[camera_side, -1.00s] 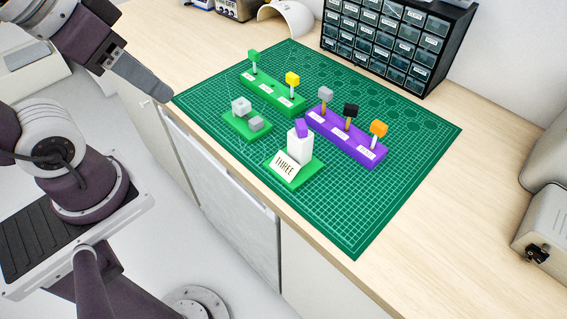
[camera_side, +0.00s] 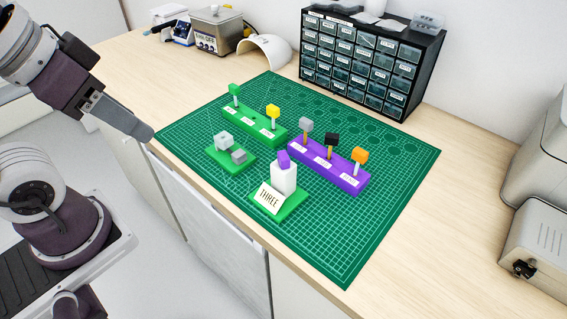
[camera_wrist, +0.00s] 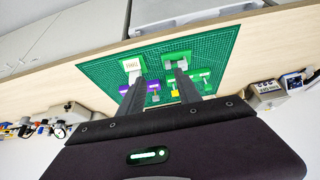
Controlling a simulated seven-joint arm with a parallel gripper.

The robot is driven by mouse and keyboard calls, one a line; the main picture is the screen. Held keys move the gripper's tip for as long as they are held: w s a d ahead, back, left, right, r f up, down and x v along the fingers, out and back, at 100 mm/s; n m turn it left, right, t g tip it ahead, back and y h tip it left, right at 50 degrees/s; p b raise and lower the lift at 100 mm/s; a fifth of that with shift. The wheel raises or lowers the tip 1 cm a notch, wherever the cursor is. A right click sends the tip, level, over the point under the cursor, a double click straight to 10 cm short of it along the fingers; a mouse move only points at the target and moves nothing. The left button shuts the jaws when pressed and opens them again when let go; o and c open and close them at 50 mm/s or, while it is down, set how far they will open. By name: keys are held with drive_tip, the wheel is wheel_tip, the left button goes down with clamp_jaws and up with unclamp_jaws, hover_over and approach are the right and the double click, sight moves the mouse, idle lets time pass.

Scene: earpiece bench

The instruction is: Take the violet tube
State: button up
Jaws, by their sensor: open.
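The violet piece (camera_side: 284,160) stands upright in a white block (camera_side: 283,180) on a green base (camera_side: 291,206), which bears a card (camera_side: 269,198) reading THREE. Only its top shows; I cannot tell its full shape. My gripper (camera_side: 146,133) is at the left corner of the green mat, well apart from the violet piece and higher than the bench. In the wrist view my gripper (camera_wrist: 160,76) has its two fingers apart with nothing held. The THREE card (camera_wrist: 131,65) shows past the left finger; the violet piece cannot be made out there.
A violet rack (camera_side: 343,178) with grey, black and orange pieces stands behind and right. A green rack (camera_side: 251,128) holds green and yellow pieces. A small green base (camera_side: 245,167) bears white and grey blocks. The mat's (camera_side: 335,262) front right is clear. A drawer cabinet (camera_side: 368,62) stands behind.

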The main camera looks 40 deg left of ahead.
drive_tip(key=shift+c, duration=0.3)
drive_tip(key=shift+w+d+r, duration=0.1)
drive_tip(key=shift+w+r, duration=0.1)
drive_tip(key=shift+w, duration=0.05)
drive_tip(key=shift+c, duration=0.7)
drive_tip(key=n+g, duration=0.5)
drive_tip(key=n, duration=0.7)
hover_over(284, 155)
wheel_tip(284, 155, down, 3)
drive_tip(key=shift+y, duration=0.3)
wheel_tip(284, 155, down, 10)
drive_tip(key=shift+f, duration=0.15)
